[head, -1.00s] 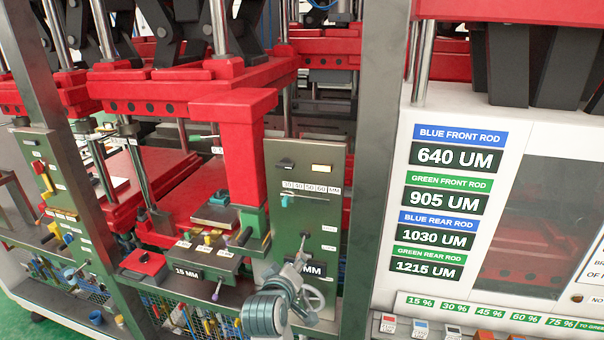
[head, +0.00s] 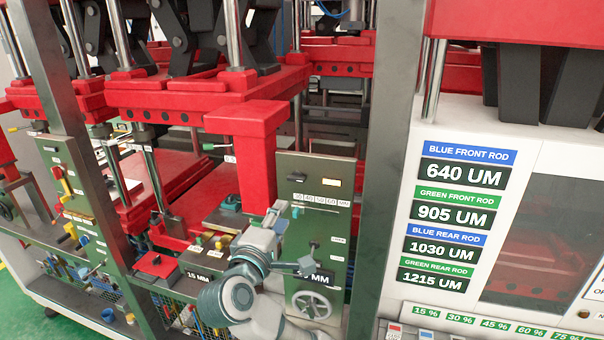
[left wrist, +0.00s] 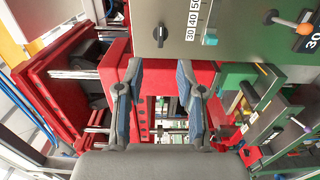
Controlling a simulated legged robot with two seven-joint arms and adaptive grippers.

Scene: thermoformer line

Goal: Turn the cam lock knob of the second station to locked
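The second station's green-grey panel (head: 341,225) stands right of the red post. My left gripper (left wrist: 160,64) is open and empty, fingers towards the panel. In the head view the left gripper (head: 278,212) is below the knob, not touching it. My right gripper is out of view.
Below the knob are a millimetre scale with a teal slider (head: 296,212), a dark lever (head: 314,246) and a handwheel (head: 312,305). The red post (head: 256,170) stands close left. A grey upright (head: 380,170) and white cabinet (head: 400,150) are at right.

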